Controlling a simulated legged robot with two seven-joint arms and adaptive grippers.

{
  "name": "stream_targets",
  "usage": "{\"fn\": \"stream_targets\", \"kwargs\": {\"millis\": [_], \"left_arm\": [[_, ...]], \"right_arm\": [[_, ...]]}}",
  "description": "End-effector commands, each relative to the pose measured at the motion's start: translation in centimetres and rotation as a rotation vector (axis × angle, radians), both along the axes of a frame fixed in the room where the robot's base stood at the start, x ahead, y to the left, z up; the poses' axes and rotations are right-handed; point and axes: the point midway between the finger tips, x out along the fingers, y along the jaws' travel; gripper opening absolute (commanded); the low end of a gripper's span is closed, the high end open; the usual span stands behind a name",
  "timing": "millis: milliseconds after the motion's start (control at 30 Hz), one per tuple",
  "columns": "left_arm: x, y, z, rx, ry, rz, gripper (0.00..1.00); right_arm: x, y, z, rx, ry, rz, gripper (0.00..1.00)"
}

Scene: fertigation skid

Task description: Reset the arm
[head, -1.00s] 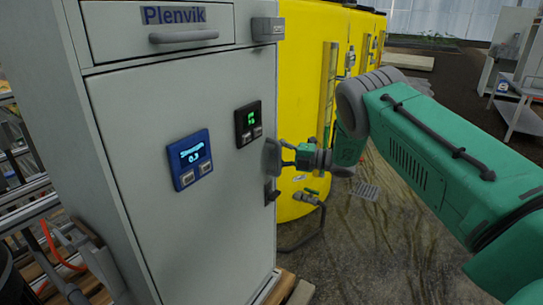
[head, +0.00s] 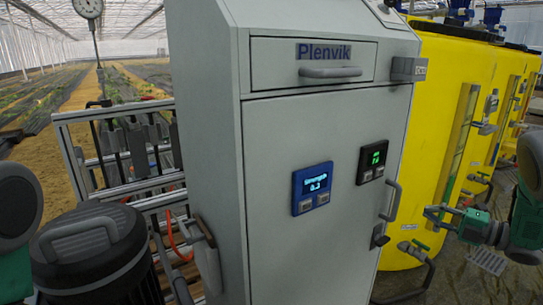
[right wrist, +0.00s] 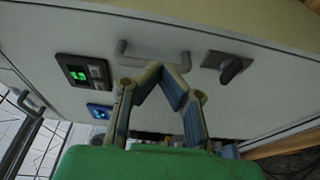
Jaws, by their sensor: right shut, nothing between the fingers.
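My right gripper (head: 432,213) comes in from the right edge in the head view, its green wrist behind it. It is shut and empty, and it is to the right of the grey cabinet's door handle (head: 391,201) with a gap in the picture. In the right wrist view my right gripper's fingers (right wrist: 163,72) meet at the tips, just below the door handle (right wrist: 151,55). Part of my left arm (head: 15,215) shows at the left edge of the head view; its gripper is out of the picture.
The grey Plenvik cabinet (head: 335,235) has a shut door and drawer (head: 312,65), a blue display (head: 312,188), a green-digit display (head: 372,161) and a dark latch (head: 379,237). Yellow tanks (head: 440,120) stand at right. A black motor-like unit (head: 95,260) stands at left.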

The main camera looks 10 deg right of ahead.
Motion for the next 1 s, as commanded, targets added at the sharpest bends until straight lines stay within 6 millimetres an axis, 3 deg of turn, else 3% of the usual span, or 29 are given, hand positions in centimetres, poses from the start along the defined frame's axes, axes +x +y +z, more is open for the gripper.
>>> {"fn": "stream_targets", "kwargs": {"millis": [133, 233, 367, 500, 700, 800, 900, 1000], "left_arm": [[0.1, 0.0, 2.2, 0.0, -0.002, -0.001, 0.87], [0.1, -0.1, 4.4, 0.0, -0.002, -0.001, 0.87], [0.2, -0.1, 6.6, 0.0, -0.002, -0.001, 0.87], [0.1, -0.1, 8.3, 0.0, -0.002, -0.001, 0.87], [0.1, -0.1, 10.1, 0.0, -0.001, -0.001, 0.87], [0.1, -0.1, 10.6, 0.0, -0.001, -0.001, 0.87], [0.1, -0.1, 10.9, 0.0, -0.001, -0.001, 0.87], [0.1, -0.1, 11.0, 0.0, -0.001, -0.001, 0.87]], "right_arm": [[0.8, 3.8, -2.4, 0.184, 0.21, -0.167, 0.0], [-0.8, 8.2, -6.4, 0.394, 0.494, -0.379, 0.0], [-7.1, 13.7, -11.9, 0.613, 0.874, -0.67, 0.0], [-16.3, 18.3, -15.3, 0.738, 1.198, -0.956, 0.0], [-29.5, 22.3, -15.7, 0.782, 1.513, -1.333, 0.0], [-34.2, 23.3, -15.0, 0.773, 1.595, -1.472, 0.0], [-36.9, 23.7, -14.3, 0.764, 1.638, -1.56, 0.0], [-38.2, 23.9, -14.0, 0.757, 1.656, -1.601, 0.0]]}}
